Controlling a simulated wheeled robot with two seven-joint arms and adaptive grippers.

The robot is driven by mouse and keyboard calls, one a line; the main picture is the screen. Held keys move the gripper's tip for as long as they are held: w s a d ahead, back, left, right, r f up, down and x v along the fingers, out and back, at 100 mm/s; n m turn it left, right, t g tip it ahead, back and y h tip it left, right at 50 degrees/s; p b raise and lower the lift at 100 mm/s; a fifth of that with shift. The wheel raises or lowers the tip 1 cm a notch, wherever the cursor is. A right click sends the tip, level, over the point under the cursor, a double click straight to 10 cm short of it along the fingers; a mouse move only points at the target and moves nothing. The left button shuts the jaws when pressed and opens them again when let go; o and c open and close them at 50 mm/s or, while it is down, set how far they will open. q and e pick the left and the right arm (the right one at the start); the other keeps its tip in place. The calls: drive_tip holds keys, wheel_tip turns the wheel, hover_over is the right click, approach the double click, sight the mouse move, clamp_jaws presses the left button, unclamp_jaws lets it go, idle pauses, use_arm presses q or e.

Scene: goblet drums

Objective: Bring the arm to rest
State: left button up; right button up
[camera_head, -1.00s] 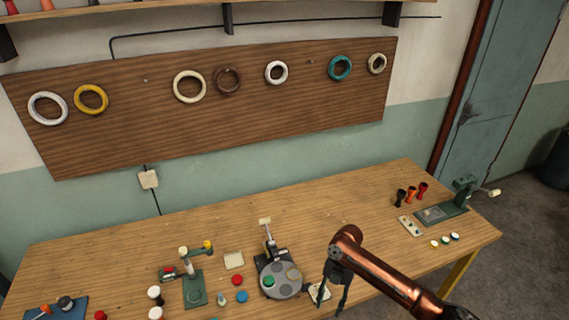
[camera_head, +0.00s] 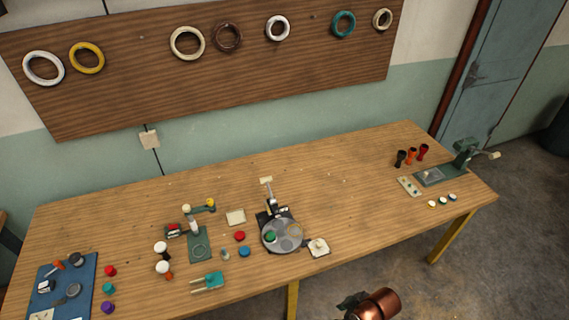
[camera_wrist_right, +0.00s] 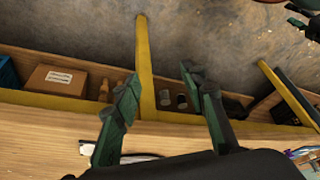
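My right arm shows at the bottom edge of the head view, as a copper link with a dark part of the right gripper (camera_head: 352,302) beside it. It is off the table's front edge, over the floor. In the right wrist view the right gripper (camera_wrist_right: 158,90) has its two green-black fingers wide apart with nothing between them. Dark, green-edged parts at the top right corner of that view look like my left gripper (camera_wrist_right: 302,20), cut off by the frame. The left arm does not show in the head view.
The wooden table (camera_head: 340,190) holds a round grey turntable (camera_head: 281,235), a green stand (camera_head: 199,246), a blue mat (camera_head: 62,285) and a green press (camera_head: 462,160). Yellow table legs (camera_head: 450,238) stand below. In the wrist view a cardboard box (camera_wrist_right: 58,80) is near the left.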

drive_tip(key=s+d+r+m+t+h, duration=0.1)
drive_tip(key=s+d+r+m+h, duration=0.25)
drive_tip(key=s+d+m, duration=1.05)
wheel_tip(320, 180, down, 29)
drive_tip(key=d+n, duration=0.1)
drive_tip(key=n, duration=0.3)
drive_tip(key=s+f+g, duration=0.2)
drive_tip(key=s+f, duration=1.7)
drive_tip(key=s, duration=0.1)
